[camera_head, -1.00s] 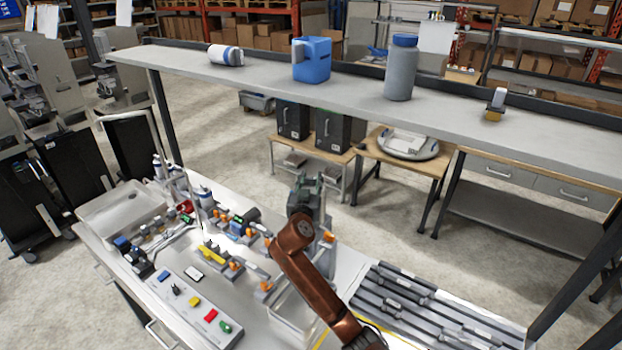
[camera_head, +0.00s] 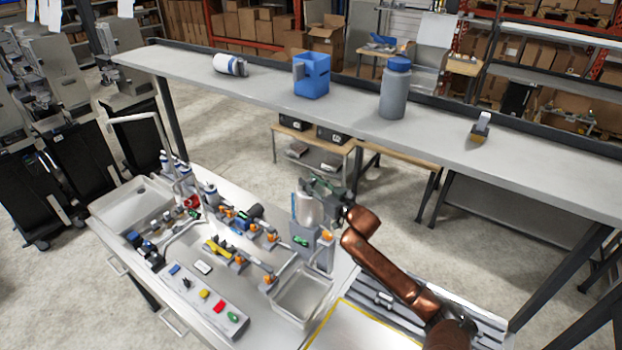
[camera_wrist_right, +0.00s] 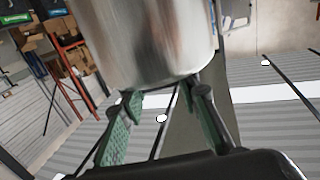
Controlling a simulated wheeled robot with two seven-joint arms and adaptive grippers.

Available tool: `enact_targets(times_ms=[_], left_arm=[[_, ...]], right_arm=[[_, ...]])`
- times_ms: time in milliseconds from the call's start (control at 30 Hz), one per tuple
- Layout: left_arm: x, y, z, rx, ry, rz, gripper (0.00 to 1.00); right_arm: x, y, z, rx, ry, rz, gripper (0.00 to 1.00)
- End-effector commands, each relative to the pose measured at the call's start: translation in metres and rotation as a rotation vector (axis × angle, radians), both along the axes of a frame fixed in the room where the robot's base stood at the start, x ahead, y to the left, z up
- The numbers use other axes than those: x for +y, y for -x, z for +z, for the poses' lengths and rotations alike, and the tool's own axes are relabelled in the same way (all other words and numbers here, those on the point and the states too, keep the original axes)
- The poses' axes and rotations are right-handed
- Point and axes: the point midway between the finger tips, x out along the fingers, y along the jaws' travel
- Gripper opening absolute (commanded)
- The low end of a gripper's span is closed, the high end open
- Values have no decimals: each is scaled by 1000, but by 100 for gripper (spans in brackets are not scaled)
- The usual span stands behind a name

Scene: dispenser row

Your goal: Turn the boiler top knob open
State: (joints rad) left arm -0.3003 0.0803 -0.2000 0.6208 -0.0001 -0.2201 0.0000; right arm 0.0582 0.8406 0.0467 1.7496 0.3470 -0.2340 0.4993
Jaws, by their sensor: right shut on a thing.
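The boiler is a shiny grey cylinder (camera_head: 308,209) on a grey box (camera_head: 312,250) with a green label, on the bench to the right of the valves. In the right wrist view its metal cylinder (camera_wrist_right: 150,35) fills the top middle, just beyond the fingertips. My right gripper (camera_head: 314,187) is at the boiler's top, reaching in from the right. It is shut on the top knob, which the fingers and cylinder hide. Its green-padded fingers (camera_wrist_right: 165,95) straddle the cylinder's lower edge in the wrist view. My left gripper is not in view.
A clear tray (camera_head: 301,294) sits in front of the boiler. Pipes with orange fittings (camera_head: 243,258) and a button panel (camera_head: 207,298) lie to the left. A raised shelf (camera_head: 350,100) with a blue container (camera_head: 311,76) runs behind the bench.

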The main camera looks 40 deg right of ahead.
Motion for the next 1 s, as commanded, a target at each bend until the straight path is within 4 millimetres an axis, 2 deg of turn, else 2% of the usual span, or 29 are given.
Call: enact_targets(times_ms=[500, 1000], left_arm=[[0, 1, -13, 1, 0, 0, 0], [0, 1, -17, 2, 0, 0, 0]], right_arm=[[-3, 0, -1, 4, 6, 232, 5], [-1, 0, -1, 2, 0, 288, 5]])
